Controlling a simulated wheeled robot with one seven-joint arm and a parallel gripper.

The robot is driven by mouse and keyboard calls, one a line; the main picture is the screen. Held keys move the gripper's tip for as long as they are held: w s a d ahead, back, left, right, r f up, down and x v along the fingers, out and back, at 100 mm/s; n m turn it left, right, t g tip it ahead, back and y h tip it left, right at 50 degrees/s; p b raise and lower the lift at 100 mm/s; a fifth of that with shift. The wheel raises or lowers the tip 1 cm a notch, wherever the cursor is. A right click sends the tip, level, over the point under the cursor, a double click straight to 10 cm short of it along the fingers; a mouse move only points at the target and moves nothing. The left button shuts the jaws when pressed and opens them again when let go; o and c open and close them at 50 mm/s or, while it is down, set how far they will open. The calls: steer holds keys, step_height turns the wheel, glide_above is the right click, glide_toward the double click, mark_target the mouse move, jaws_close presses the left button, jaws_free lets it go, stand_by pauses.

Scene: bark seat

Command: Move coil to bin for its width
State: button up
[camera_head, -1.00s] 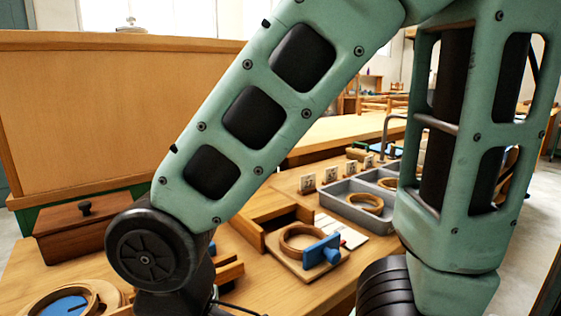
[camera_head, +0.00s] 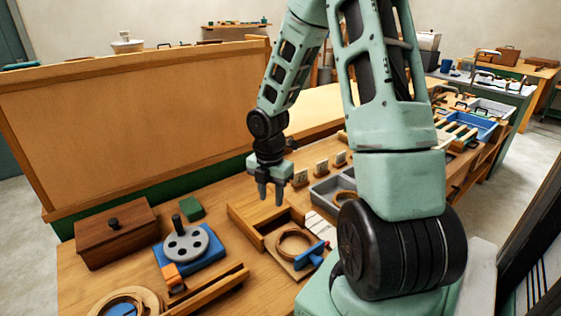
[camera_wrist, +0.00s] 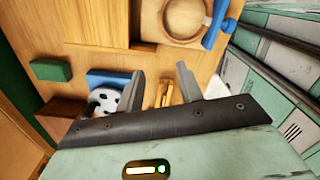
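A tan bark coil (camera_head: 293,243) lies on a small wooden board with a blue clamp (camera_head: 313,253) at its right; in the wrist view the coil (camera_wrist: 185,35) is at the top, beside the blue clamp (camera_wrist: 218,30). Another coil (camera_head: 103,303) lies around a blue disc at the lower left. A grey divided bin (camera_head: 318,197) stands beyond the board, with a coil (camera_head: 345,195) inside, partly hidden by my arm. Several marked cards (camera_head: 321,168) stand behind it. My gripper (camera_head: 269,201) is open and empty above the table, left of the bin; its parted fingers also show in the wrist view (camera_wrist: 161,80).
A wooden angle frame (camera_head: 250,226) borders the coil's board. A lidded brown box (camera_head: 115,233), a green block (camera_head: 191,208) and a blue base with a grey disc (camera_head: 188,246) stand at left. A tall wooden panel (camera_head: 140,120) rises behind. My arm hides the right side.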

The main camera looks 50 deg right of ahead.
mark_target(280, 235)
steer(key=d, duration=0.2)
steer(key=d+n, duration=0.1)
steer(key=shift+s+d+r+p, duration=0.1)
steer(key=shift+s+r+p, duration=0.2)
steer(key=shift+s+p, duration=0.05)
steer(key=shift+f, duration=0.1)
step_height(280, 235, down, 17)
steer(key=shift+f+b, duration=0.15)
steer(key=shift+b, duration=1)
jaws_close()
